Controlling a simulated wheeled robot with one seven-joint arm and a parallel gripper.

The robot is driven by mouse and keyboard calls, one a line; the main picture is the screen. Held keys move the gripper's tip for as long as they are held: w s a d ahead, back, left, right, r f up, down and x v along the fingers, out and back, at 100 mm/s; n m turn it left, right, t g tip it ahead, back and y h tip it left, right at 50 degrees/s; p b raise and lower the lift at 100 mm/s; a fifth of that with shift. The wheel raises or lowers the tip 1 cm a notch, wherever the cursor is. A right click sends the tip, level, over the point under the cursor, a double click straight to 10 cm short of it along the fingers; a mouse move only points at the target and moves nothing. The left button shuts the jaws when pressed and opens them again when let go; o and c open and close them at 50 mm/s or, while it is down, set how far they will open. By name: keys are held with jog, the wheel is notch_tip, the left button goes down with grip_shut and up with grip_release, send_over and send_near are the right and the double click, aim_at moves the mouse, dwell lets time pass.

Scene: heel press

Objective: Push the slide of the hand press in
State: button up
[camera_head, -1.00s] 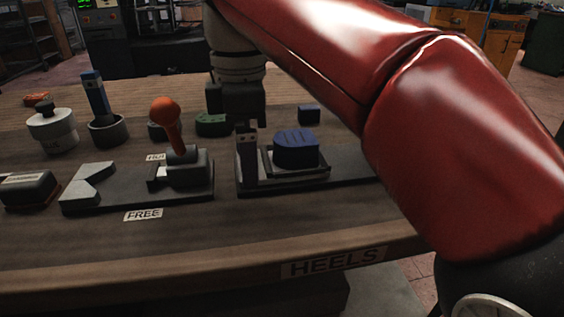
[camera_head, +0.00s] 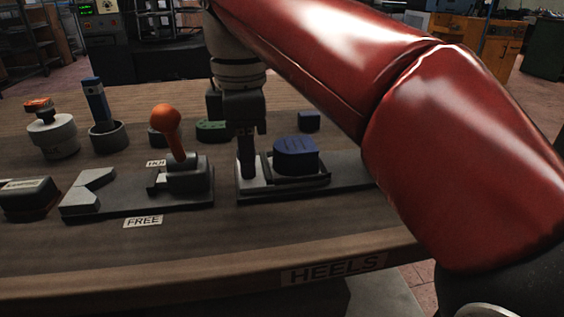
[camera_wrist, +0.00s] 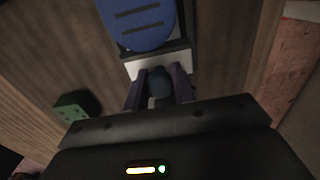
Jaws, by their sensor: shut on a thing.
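The hand press (camera_head: 345,178) is the long dark base on the right half of the bench. Its slide (camera_head: 316,181) carries a dark blue grooved block (camera_head: 296,154), which also shows in the wrist view (camera_wrist: 139,20). My gripper (camera_head: 247,178) points down at the left end of this base, left of the blue block. In the wrist view my gripper (camera_wrist: 159,88) is shut on a dark rounded knob (camera_wrist: 159,80) beside a pale plate (camera_wrist: 158,62). The fingers hide most of the knob in the head view.
Left of the press stands a fixture with an orange-knobbed lever (camera_head: 166,120) and a "FREE" label (camera_head: 143,221). A green block (camera_head: 212,131) and a small blue block (camera_head: 309,121) lie behind. Pots and a dark box (camera_head: 28,197) stand at the left. The bench front is clear.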

jog(key=shift+w+d+p, duration=0.1)
jog(key=shift+w+d, duration=0.4)
jog(key=shift+d, duration=1.6)
jog(key=shift+w+d+p, duration=0.15)
jog(key=shift+w+d, duration=0.35)
jog(key=shift+d, duration=1.55)
jog(key=shift+w+d+p, duration=0.1)
jog(key=shift+w+d, duration=0.4)
jog(key=shift+d, duration=1.6)
jog(key=o, duration=1.6)
jog(key=shift+c, duration=0.2)
jog(key=shift+r, duration=0.1)
notch_tip(320, 180, up, 4)
jog(key=p, duration=0.4)
jog(key=shift+f, duration=0.35)
jog(key=shift+s+a+r+p, duration=0.2)
jog(key=shift+a+r+p, duration=0.2)
jog(key=shift+a, duration=0.35)
jog(key=shift+s+a+r+p, duration=0.15)
jog(key=shift+a+r+p, duration=0.2)
jog(key=shift+a, duration=0.4)
jog(key=shift+s+a+r+p, duration=0.25)
jog(key=shift+a+p, duration=0.2)
jog(key=shift+a, duration=0.3)
